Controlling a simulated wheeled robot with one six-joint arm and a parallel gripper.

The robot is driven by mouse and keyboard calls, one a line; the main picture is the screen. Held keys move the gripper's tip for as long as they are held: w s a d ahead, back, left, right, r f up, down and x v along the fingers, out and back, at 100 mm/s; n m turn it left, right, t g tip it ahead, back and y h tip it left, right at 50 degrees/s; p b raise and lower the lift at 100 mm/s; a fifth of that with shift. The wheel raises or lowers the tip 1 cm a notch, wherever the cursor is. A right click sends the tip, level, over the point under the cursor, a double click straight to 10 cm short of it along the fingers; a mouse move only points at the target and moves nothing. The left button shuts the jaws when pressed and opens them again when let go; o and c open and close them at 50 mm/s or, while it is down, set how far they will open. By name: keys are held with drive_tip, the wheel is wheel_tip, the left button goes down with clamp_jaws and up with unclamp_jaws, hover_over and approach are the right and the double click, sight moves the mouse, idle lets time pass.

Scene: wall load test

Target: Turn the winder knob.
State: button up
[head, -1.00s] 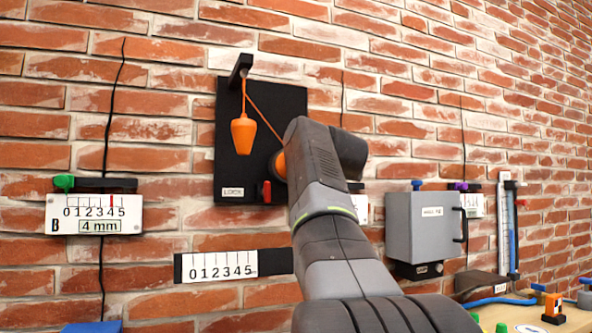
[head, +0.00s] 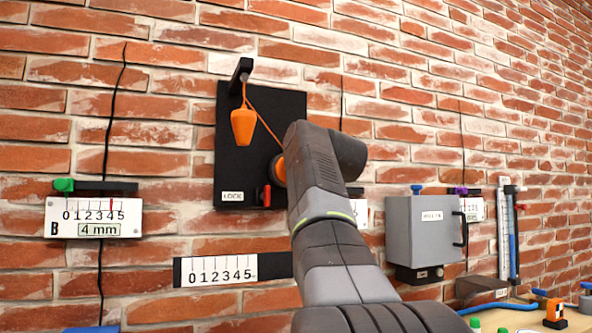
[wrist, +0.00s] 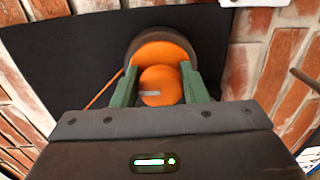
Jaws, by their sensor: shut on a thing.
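The winder knob (wrist: 160,82) is an orange round knob with a grey mark, in front of a larger orange drum (wrist: 160,52) on a black wall board (head: 232,172). My gripper (wrist: 160,88) has its two green fingers closed on either side of the knob. In the head view my arm hides the knob, and only an orange edge of the drum (head: 278,170) shows. An orange cord (head: 265,121) runs from the drum up to a black bracket (head: 240,75). An orange weight (head: 243,125) hangs from that bracket.
A red lever (head: 266,196) sits beside the LOCK label (head: 232,196) low on the board. A scale plate (head: 218,271) is below. A second scale marked B (head: 92,217) is at left. A grey box (head: 424,230) is mounted to the right of my arm.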

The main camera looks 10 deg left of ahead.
drive_tip(key=o, duration=0.9)
drive_tip(key=shift+f, duration=0.1)
drive_tip(key=shift+s+d, duration=0.15)
drive_tip(key=shift+s, duration=0.1)
drive_tip(key=v, duration=1.3)
drive_tip(key=x, duration=1.3)
drive_tip(key=shift+w, duration=0.25)
